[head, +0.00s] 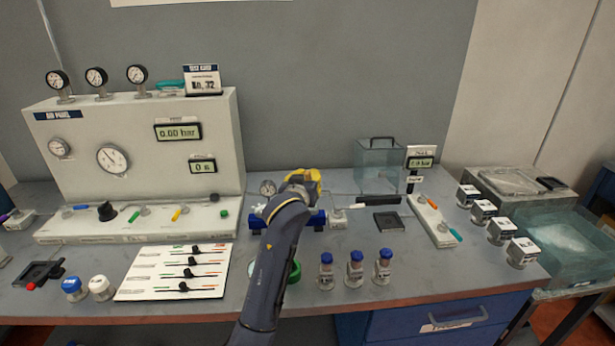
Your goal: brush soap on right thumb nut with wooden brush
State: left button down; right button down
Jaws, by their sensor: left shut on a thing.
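My left arm reaches up over the middle of the bench, and its gripper (298,190) is at a blue fixture (317,219) with a yellow part (313,176) behind it. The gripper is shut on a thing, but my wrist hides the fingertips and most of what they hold. I cannot make out the wooden brush. The thumb nuts are too small or hidden to tell apart at the fixture. A green round dish (295,271) shows partly beside my forearm, and its contents are hidden. My right gripper is not in view.
A gauge panel (215,125) stands at the back left. Several blue-capped bottles (355,270) stand at the front, right of my arm. A clear tank (378,160) is behind, and labelled blocks (501,231) line the right edge. A white slider board (150,270) lies front left.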

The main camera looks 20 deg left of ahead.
pick_arm(q)
jog(key=shift+w+a+f, duration=0.1)
jog(key=shift+w+a, duration=0.1)
jog(key=shift+w, duration=0.15)
dwell(0.4)
jog(key=shift+s+d, duration=0.1)
jog(key=shift+s, duration=0.25)
jog(key=shift+w, duration=0.45)
jog(key=shift+s, duration=0.2)
jog(key=shift+s+d, duration=0.1)
jog(key=shift+s, duration=0.2)
jog(key=shift+w, duration=0.2)
